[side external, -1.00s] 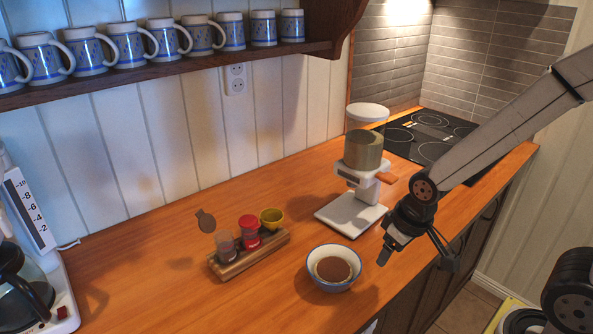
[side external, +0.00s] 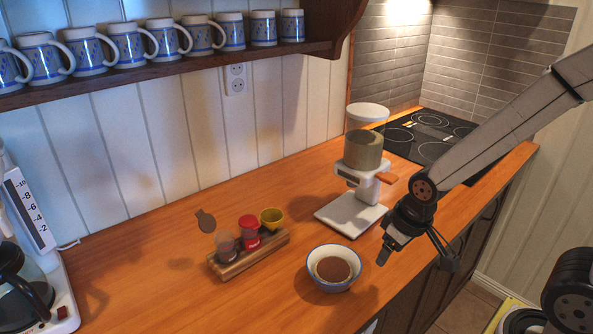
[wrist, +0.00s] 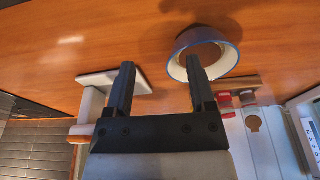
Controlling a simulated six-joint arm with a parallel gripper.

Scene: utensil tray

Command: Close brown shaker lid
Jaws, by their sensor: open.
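The brown shaker (side external: 227,246) stands upright at the left end of a wooden rack (side external: 262,254). Its brown lid (side external: 205,220) is open, raised up and back on the shaker's left; the lid also shows in the wrist view (wrist: 253,123). My gripper (side external: 386,252) is open and empty, above the counter's front edge. It is well to the right of the shaker, beyond the bowl. In the wrist view its two fingers (wrist: 160,68) are spread apart with nothing between them.
A blue-rimmed bowl (side external: 314,279) of brown contents lies between my gripper and the rack. A white grinder (side external: 352,213) stands behind my gripper. A coffee maker (side external: 55,285) is at left.

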